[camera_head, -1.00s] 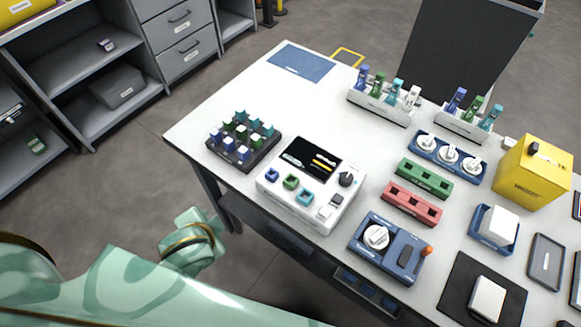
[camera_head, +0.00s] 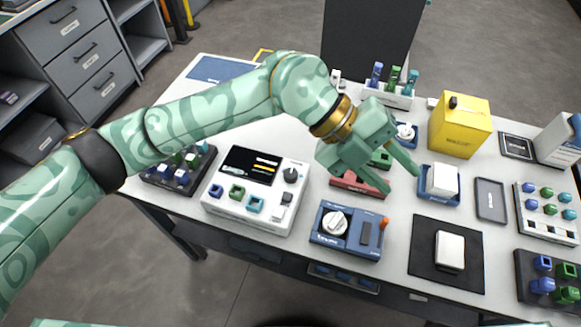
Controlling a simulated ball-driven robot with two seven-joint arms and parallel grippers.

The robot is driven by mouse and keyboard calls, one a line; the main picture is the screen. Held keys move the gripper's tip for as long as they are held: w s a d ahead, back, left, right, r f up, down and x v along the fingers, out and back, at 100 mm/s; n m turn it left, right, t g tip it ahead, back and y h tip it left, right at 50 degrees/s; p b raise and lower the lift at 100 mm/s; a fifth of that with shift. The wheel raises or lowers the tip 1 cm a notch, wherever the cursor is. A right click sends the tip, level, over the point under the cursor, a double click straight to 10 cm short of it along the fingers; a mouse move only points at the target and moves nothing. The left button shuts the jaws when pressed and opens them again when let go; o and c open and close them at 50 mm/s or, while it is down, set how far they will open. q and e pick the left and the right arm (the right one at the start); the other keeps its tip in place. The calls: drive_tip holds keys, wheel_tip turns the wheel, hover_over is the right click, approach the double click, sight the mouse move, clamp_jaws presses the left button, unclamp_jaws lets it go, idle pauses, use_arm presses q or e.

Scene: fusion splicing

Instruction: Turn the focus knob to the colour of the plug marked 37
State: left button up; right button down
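A white device (camera_head: 250,216) with a dark screen (camera_head: 250,165) stands at the left front of the table. It has a black knob (camera_head: 291,175) at its right and blue, green and teal square sockets. A blue box (camera_head: 323,238) beside it bears a white knob (camera_head: 335,223); I cannot tell which knob is the focus knob. Coloured plugs stand in a black block (camera_head: 150,178), partly behind my arm, and in a back rack (camera_head: 398,101). No number 37 is legible. My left gripper (camera_head: 402,181) is open and empty, above the red block. My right gripper is not in view.
A red socket block (camera_head: 345,180) and a green one are partly hidden by my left gripper. A yellow box (camera_head: 459,127), a blue tray with a white block (camera_head: 444,180), a black mat (camera_head: 422,262) and more plug racks (camera_head: 530,217) fill the right side.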

use_arm(q)
drive_tip(key=w+a+f+n+t+y, duration=0.2)
drive_tip(key=w+a+f+y, duration=0.1)
drive_tip(key=w+a+y, duration=0.15)
drive_tip(key=n+t+y, duration=0.3)
drive_tip(key=n+y, duration=0.1)
drive_tip(key=y, duration=0.2)
approach(290, 172)
wheel_tip(290, 172, down, 9)
drive_tip(key=b, duration=0.3)
drive_tip(key=shift+w+r+b, duration=0.1)
drive_tip(key=shift+b, duration=0.25)
drive_tip(key=shift+a, duration=0.1)
drive_tip(key=shift+c, duration=0.2)
drive_tip(key=c, duration=0.7)
